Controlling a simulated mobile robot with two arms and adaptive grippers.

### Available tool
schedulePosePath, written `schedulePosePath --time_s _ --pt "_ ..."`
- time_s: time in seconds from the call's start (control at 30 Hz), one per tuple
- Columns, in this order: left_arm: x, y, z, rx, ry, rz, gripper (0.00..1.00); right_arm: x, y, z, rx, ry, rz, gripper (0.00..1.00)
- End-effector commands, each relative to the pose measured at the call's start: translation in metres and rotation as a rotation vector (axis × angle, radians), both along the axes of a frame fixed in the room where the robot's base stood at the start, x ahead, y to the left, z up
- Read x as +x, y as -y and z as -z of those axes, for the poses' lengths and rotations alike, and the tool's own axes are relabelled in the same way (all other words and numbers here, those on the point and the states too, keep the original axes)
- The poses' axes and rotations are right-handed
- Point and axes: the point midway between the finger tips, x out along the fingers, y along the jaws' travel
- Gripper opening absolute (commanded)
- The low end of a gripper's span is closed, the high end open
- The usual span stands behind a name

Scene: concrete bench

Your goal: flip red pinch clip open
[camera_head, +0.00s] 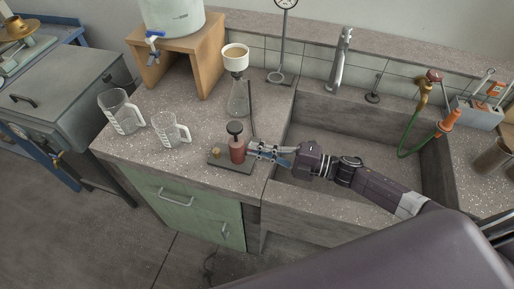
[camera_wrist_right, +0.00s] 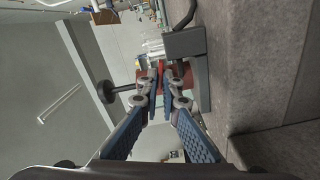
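A small bright red piece, which looks like the pinch clip (camera_wrist_right: 162,66), shows at the fingertips in the right wrist view. It is mostly hidden by the fingers, so I cannot tell if it is open. Beside it is a dark red cylinder (camera_head: 237,152) with a black round knob (camera_head: 235,128), upright on a grey base plate (camera_head: 228,165). My right gripper (camera_head: 252,149) reaches in from the right, close to the cylinder. Its blue-padded fingers (camera_wrist_right: 161,82) are close together with a narrow gap. I cannot tell whether they grip anything. My left gripper is not in view.
A flask with a white funnel (camera_head: 235,57) stands behind, with a black hose (camera_head: 251,105) beside it. Two clear measuring jugs (camera_head: 121,112) (camera_head: 171,130) stand on the left. The sink (camera_head: 345,150) lies on the right under my arm. The bench's front edge is close.

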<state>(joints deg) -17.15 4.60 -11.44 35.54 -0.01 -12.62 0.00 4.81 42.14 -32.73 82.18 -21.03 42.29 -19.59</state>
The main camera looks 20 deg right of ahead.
Motion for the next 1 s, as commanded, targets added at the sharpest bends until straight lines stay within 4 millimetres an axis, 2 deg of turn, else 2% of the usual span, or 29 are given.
schedulePosePath --time_s 0.33,0.9,0.93,1.0 --pt "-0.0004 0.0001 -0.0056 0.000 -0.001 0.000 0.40 0.0008 0.0013 -0.0028 0.082 -0.126 0.000 0.00" --pt "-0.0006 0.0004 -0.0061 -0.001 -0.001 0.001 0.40 0.0011 0.0016 -0.0029 0.098 -0.150 0.001 0.00" --pt "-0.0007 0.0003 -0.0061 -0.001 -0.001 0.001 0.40 0.0011 0.0016 -0.0029 0.098 -0.150 0.001 0.07" --pt "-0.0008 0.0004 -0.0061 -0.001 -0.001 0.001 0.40 0.0012 0.0016 -0.0030 0.098 -0.150 0.001 0.12"
